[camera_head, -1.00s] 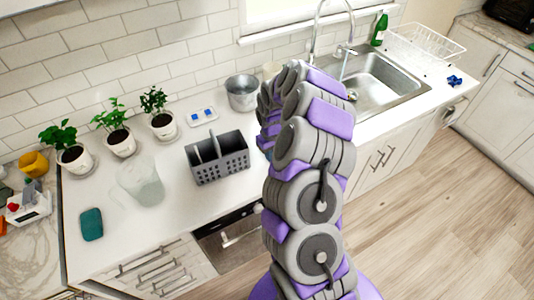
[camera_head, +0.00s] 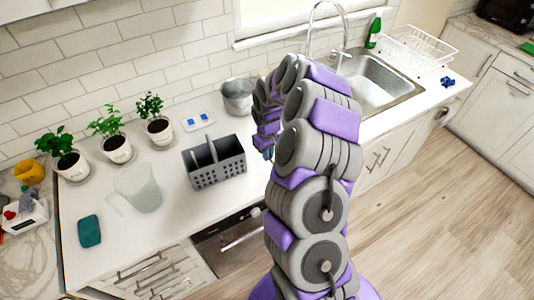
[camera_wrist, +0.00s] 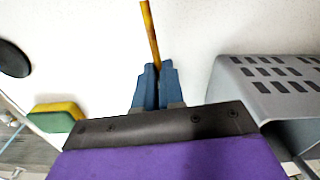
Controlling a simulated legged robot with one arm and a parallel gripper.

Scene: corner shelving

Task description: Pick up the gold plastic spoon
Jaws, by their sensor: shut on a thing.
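In the wrist view, my gripper (camera_wrist: 157,82) has its two blue fingers closed together on a thin gold stick-like piece, the gold plastic spoon (camera_wrist: 150,30). The spoon juts out beyond the fingertips toward the top of the picture, over the white counter. The rest of the spoon is hidden or out of the picture. In the head view, my arm hides most of the gripper; a bit of blue (camera_head: 268,153) shows right of the grey basket. The spoon does not show there.
A grey slotted basket (camera_head: 216,167) stands close beside my gripper; it also fills the right of the wrist view (camera_wrist: 270,80). A sponge (camera_wrist: 55,116) lies left in the wrist view. A metal pot (camera_head: 238,96), potted plants (camera_head: 117,148) and a clear pitcher (camera_head: 138,188) stand on the counter.

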